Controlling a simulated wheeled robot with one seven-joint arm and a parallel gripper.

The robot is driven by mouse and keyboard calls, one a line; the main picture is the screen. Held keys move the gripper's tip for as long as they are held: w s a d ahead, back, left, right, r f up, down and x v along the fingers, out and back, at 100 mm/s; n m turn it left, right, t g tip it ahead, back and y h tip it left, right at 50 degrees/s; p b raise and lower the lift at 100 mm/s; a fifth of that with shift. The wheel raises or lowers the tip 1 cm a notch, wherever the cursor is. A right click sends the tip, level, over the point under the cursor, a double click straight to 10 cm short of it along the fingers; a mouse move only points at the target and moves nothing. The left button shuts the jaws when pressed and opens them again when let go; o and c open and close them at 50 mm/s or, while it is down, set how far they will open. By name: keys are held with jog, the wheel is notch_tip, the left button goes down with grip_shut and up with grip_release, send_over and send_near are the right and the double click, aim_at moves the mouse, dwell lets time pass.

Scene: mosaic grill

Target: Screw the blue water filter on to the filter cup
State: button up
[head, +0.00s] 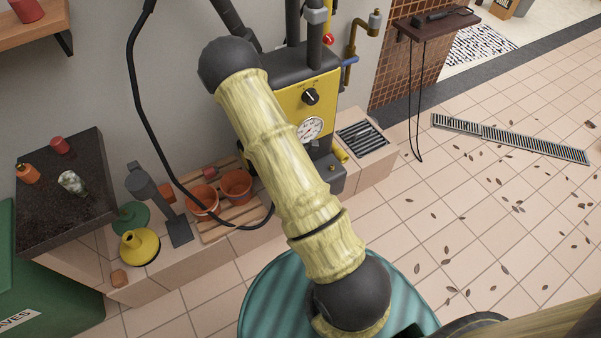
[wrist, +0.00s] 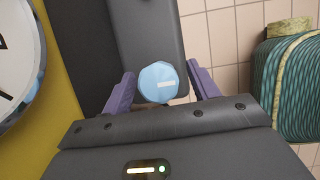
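In the wrist view the light blue filter (wrist: 157,80), round with a white bar on its face, lies between the two purple fingers of my gripper (wrist: 160,71). The fingers stand apart on both sides of it, with a narrow gap showing on each side. The filter overlaps the end of a dark grey block (wrist: 148,35) in the picture. I cannot make out the filter cup; whether the filter sits on it is hidden. In the head view my arm covers the gripper and the filter.
A yellow panel with a dial gauge (head: 311,129) and black knob (head: 310,96) is on the wall machine. A teal ribbed round object (head: 262,300) stands in front. Clay pots (head: 236,184) and a yellow funnel (head: 139,246) rest on the ledge.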

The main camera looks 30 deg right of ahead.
jog(key=p+v, duration=0.7)
jog(key=v, duration=1)
jog(key=shift+r+p, duration=0.2)
jog(key=shift+p, duration=0.15)
jog(key=shift+a, duration=0.1)
jog(key=shift+c, duration=0.6)
jog(key=d+f+n+y+p, duration=0.1)
jog(key=d+p, duration=0.1)
jog(key=d+f+n+y+p, duration=0.1)
jog(key=d+f+n+p, duration=0.1)
jog(key=d+f+n+y+p, duration=0.1)
jog(key=d+n+p, duration=0.1)
jog(key=shift+w+d+f+y, duration=0.1)
jog(key=shift+f+y, duration=0.05)
jog(key=shift+y, duration=0.25)
jog(key=shift+d+f+n+y+p, duration=0.35)
jog(key=shift+d+n+y+p, duration=0.05)
jog(key=shift+w+f, duration=0.1)
